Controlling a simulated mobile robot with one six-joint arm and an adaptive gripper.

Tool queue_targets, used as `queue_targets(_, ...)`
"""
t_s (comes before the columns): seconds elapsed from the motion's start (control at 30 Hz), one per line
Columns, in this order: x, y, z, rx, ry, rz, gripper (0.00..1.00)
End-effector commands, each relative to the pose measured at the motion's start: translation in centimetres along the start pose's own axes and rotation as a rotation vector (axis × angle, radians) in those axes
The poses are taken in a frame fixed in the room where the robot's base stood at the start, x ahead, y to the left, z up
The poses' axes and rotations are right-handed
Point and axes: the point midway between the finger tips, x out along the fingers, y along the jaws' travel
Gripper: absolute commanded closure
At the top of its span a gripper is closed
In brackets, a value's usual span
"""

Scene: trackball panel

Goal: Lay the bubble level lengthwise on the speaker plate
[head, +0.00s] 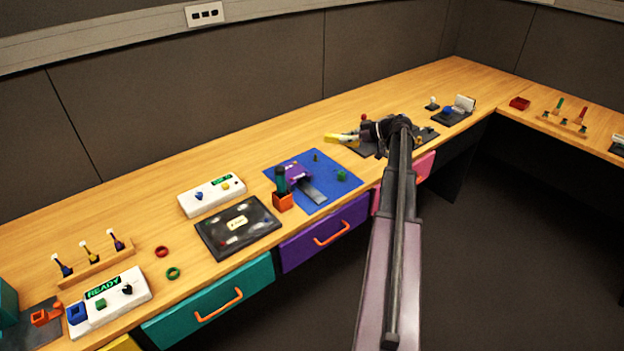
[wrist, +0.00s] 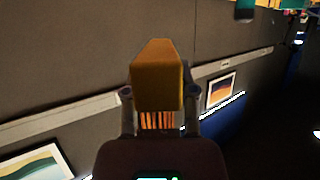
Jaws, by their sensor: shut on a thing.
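A yellow block, which looks like the bubble level (head: 341,138), is held in my gripper (head: 361,134) above the bench. In the wrist view the level (wrist: 160,80) appears end-on between the two fingers of my gripper (wrist: 159,98). My gripper is shut on it. A dark plate (head: 366,152) lies on the bench below my gripper, partly hidden by it and my arm. I cannot tell for certain that this is the speaker plate. No bench surface shows close under the level in the wrist view.
A blue mat (head: 318,199) with a purple device lies left of my arm. A dark labelled panel (head: 213,236) and a white box (head: 190,206) are further left. A trackball device (head: 450,118) stands to the right. Bare wood lies behind the mat.

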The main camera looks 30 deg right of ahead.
Motion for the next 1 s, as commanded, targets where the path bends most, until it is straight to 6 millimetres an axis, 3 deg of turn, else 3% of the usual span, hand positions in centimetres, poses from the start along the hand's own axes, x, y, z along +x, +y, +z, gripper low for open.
queue_targets(0.27, -1.0, 0.0, 4.6, 0.019, 0.0, 0.045, 1.0)
queue_targets(0.7, -3.8, -0.1, 13.7, 0.063, 0.0, 0.153, 1.0)
queue_targets(1.0, -5.3, -0.3, 17.3, 0.084, 0.0, 0.201, 1.0)
